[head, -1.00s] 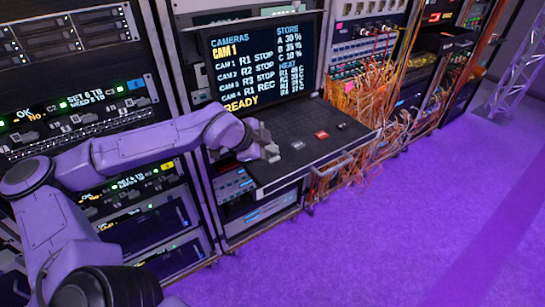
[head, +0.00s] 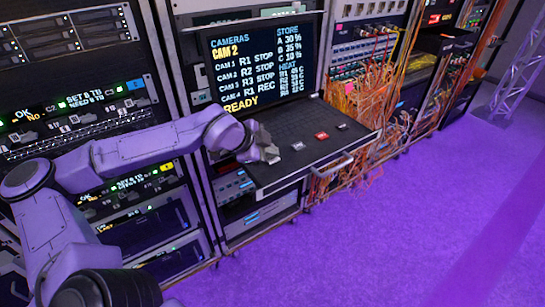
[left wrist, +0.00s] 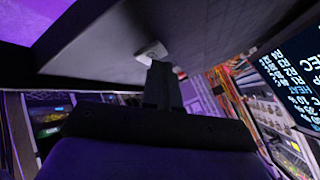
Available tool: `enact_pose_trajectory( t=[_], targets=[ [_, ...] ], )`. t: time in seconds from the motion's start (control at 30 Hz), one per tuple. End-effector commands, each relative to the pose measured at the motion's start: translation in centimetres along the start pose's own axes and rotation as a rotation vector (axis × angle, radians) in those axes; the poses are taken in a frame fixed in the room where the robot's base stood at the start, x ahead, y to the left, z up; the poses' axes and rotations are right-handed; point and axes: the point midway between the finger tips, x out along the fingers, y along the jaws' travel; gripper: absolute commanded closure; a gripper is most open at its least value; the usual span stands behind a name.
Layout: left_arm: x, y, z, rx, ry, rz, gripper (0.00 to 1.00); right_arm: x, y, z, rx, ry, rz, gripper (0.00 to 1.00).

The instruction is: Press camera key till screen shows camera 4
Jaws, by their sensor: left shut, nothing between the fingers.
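The screen (head: 262,65) in the rack reads CAMERAS with CAM 2 in yellow, a list of CAM 1 to CAM 4 lines, and READY. Below it a black pull-out shelf (head: 310,160) carries a pale key (head: 298,146), a red key (head: 321,135) and a small grey key (head: 342,126). My left gripper (head: 272,156) is shut and empty, just left of the pale key. In the left wrist view its fingers (left wrist: 160,80) point at the pale key (left wrist: 152,52); I cannot tell whether they touch it. The key labels are too small to read. My right gripper is not in view.
Orange cables (head: 365,130) hang in a dense bundle right of the shelf. A rack of drives and panels (head: 75,100) stands at the left, behind my left arm. The purple floor (head: 400,240) in front is clear.

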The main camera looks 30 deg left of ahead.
Motion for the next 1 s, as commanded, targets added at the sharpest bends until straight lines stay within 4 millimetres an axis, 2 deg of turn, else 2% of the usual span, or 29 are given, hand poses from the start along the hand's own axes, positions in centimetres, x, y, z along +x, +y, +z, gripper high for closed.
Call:
enact_pose_trajectory(
  t=[0.2,0.6,1.0],
  targets=[
    [-0.9,-0.7,-0.7,0.000,0.000,0.000,1.00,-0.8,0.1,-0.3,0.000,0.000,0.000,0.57],
    [-1.2,-0.9,-0.9,0.000,0.000,0.000,1.00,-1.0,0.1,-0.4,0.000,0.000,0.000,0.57],
    [-3.9,-2.9,-2.9,0.000,0.001,-0.001,1.00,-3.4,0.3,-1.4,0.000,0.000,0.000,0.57]
  ],
)
